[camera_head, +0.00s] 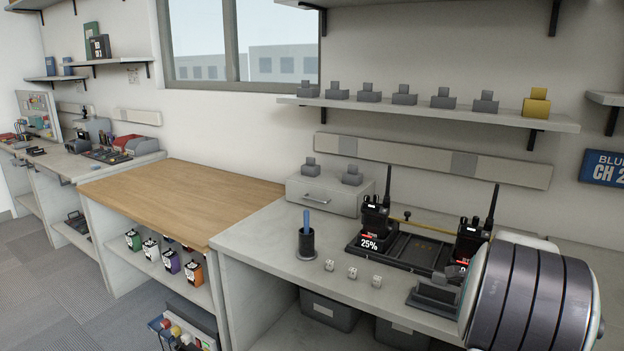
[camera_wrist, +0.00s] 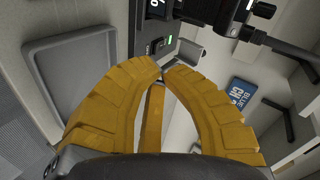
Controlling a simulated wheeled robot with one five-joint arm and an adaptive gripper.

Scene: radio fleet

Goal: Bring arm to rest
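My gripper (camera_wrist: 162,70) shows in the wrist view as curved yellow fingers. Their tips come together with almost no gap, and I see nothing held between them. Another yellow finger part (camera_wrist: 152,118) lies behind them. In the head view my arm (camera_head: 530,298) is a thick, dark-banded part at the lower right, over the bench's right end. My gripper is out of sight there.
A charger tray (camera_head: 415,252) on the grey bench holds a left radio (camera_head: 373,220) by a 25% display and a right radio (camera_head: 470,240), close to my arm. A pen cup (camera_head: 306,243) and small dice-like cubes (camera_head: 352,272) stand left. The wooden counter (camera_head: 180,200) is clear.

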